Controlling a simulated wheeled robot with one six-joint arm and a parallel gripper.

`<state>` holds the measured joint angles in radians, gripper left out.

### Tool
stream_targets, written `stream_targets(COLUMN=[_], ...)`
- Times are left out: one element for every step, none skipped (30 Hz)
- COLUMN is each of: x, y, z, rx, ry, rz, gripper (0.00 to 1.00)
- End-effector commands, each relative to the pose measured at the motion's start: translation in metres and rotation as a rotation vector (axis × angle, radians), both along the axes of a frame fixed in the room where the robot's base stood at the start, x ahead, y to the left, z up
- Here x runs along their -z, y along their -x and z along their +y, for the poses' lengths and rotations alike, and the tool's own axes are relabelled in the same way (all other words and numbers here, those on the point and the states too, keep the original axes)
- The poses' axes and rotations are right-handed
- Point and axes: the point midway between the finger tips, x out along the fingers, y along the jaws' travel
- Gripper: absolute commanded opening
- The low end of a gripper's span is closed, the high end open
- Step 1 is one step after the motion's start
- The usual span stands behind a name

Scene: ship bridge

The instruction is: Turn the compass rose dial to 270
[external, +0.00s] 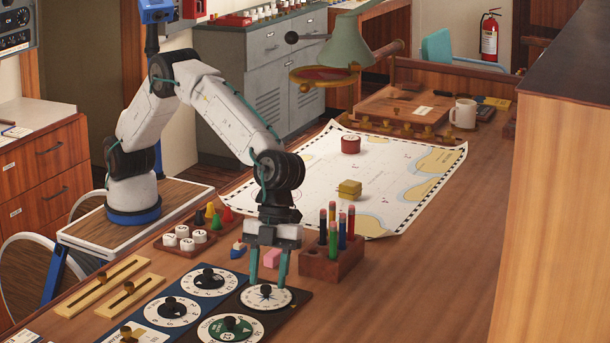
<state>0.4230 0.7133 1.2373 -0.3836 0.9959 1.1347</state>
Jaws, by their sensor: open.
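A round white dial (268,301) with a dark star-like centre, which looks like the compass rose dial, sits on a black panel at the front of the desk. A small dark knob stands at its centre. My gripper (267,282) points straight down over this dial. Its two teal fingers are apart, one on each side of the knob, with the tips close to the dial face. I cannot tell whether they touch the knob. The dial's markings are too small to read, so its setting cannot be told.
Other dials stand close by: a white one (208,281), another white one (172,311) and a green-centred one (231,328). The desk to the right is clear.

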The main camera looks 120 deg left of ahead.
Motion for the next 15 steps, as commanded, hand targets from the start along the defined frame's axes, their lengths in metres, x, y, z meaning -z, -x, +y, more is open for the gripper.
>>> stream_targets(x=[-0.015, -0.021, -0.028, -0.034, -0.039, -0.046, -0.052, -0.058, -0.065, -0.067, -0.063, -0.059, -0.053, -0.047, -0.041], y=[0.000, 0.001, 0.002, 0.002, 0.003, 0.003, 0.003, 0.004, 0.004, 0.005, 0.006, 0.009, 0.012, 0.016, 0.020], z=[0.004, 0.006, 0.009, 0.011, 0.014, 0.017, 0.019, 0.022, 0.025, 0.026, 0.026, 0.028, 0.030, 0.032, 0.035], rx=[-0.002, -0.003, -0.003, -0.003, -0.004, -0.004, -0.005, -0.005, -0.005, -0.015, -0.057, -0.100, -0.117, -0.136, -0.163], ry=[0.003, 0.003, 0.004, 0.003, 0.003, 0.003, 0.003, 0.003, 0.002, 0.001, -0.002, -0.006, -0.016, -0.024, -0.035], rz=[-0.009, -0.007, -0.007, -0.008, -0.007, -0.007, -0.007, -0.007, -0.007, 0.000, 0.023, 0.049, 0.069, 0.087, 0.109], gripper=[0.43, 0.43, 0.43, 0.43, 0.43, 0.43, 0.43, 0.43, 0.43, 0.43, 0.43, 0.43, 0.43, 0.43, 0.43])
